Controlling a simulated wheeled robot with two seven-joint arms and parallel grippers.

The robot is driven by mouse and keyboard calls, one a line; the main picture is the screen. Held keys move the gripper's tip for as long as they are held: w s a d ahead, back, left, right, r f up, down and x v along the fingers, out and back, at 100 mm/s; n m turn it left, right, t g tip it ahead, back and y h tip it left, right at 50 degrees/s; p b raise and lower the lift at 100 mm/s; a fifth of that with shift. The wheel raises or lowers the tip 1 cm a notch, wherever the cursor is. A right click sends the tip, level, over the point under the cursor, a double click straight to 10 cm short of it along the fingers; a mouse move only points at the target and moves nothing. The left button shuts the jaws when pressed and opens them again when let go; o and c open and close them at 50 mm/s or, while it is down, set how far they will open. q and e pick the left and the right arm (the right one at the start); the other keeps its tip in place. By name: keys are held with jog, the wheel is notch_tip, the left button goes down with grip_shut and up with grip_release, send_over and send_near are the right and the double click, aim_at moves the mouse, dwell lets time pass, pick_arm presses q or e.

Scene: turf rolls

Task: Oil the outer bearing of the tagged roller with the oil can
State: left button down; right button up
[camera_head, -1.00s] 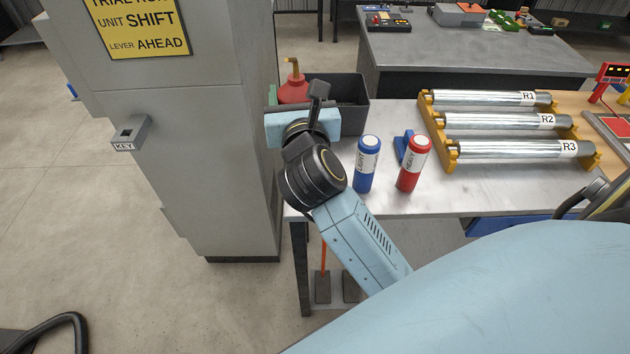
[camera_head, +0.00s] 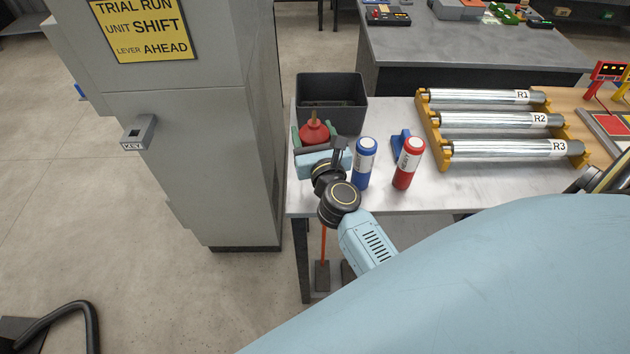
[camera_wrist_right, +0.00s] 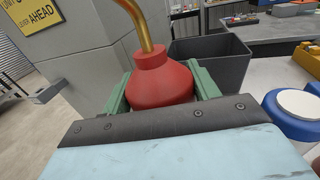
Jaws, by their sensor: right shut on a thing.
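The oil can (camera_head: 314,131) is red with a brass spout, which shows clearly in the right wrist view (camera_wrist_right: 160,82). My right gripper (camera_head: 314,136) is shut on it, with green fingers on both sides of the red body. The can is by the table's left end, in front of the dark bin; I cannot tell whether it touches the table. Three silver rollers lie in a yellow rack, labelled R1 (camera_head: 480,97), R2 (camera_head: 490,120) and R3 (camera_head: 500,149). No tag beyond these labels is readable on them. My left gripper is not in view.
A blue bottle (camera_head: 364,163) and a red bottle (camera_head: 408,163) stand right of the gripper, the blue one close. A dark open bin (camera_head: 352,117) is behind the can. A grey cabinet (camera_head: 190,150) with a yellow sign is at left. The table (camera_head: 430,198) is clear before the rack.

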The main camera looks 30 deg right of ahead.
jog(key=shift+f+b, duration=3.55)
jog(key=shift+f, duration=1.2)
jog(key=shift+f+b, duration=0.25)
jog(key=shift+b, duration=0.05)
jog(key=o, duration=1.2)
jog(key=shift+s, duration=0.1)
jog(key=shift+b+v, duration=1.05)
jog(key=shift+v, duration=5.55)
jog(key=shift+r, duration=0.15)
